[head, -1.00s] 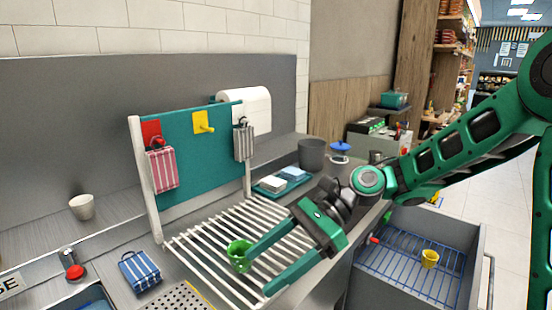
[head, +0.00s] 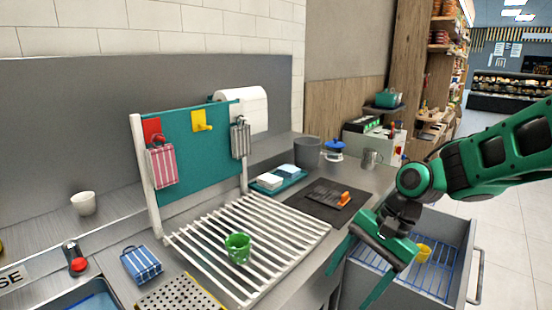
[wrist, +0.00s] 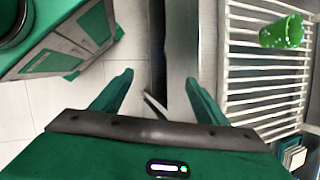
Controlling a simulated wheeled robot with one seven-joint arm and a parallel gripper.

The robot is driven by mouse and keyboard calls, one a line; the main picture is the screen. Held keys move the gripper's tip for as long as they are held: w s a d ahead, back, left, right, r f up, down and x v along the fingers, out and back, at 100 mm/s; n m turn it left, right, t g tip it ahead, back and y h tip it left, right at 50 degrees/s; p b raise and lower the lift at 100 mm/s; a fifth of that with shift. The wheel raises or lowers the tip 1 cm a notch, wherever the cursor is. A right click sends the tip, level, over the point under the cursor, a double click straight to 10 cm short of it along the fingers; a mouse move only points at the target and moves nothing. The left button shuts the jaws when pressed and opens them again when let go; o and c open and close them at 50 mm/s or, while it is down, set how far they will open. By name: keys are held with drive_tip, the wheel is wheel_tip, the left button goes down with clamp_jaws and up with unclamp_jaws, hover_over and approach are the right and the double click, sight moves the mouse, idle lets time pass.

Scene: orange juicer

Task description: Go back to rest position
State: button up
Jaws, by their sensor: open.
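My gripper (head: 352,268) is open and empty in the head view, at the front edge of the counter beside the open drawer. In the wrist view its two green fingers (wrist: 158,92) are spread wide with nothing between them. The cup also shows at the upper right of the wrist view (wrist: 282,32).
An open drawer (head: 452,262) with a blue wire rack and a yellow cup (head: 423,252) lies behind and right of my gripper. A dark mat (head: 318,208) with an orange-handled tool lies on the counter. Floor at right is clear.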

drive_tip(key=s+d+r+n+h, duration=0.1)
drive_tip(key=s+d+h, duration=0.1)
drive_tip(key=s+d, duration=0.6)
drive_tip(key=s+d+r+n+h, duration=0.1)
drive_tip(key=s+d+n+h, duration=0.1)
drive_tip(key=s+d, duration=0.7)
drive_tip(key=d, duration=0.7)
drive_tip(key=shift+s+d+t+h, duration=0.15)
drive_tip(key=shift+d+t+h, duration=0.15)
drive_tip(key=shift+h, duration=0.1)
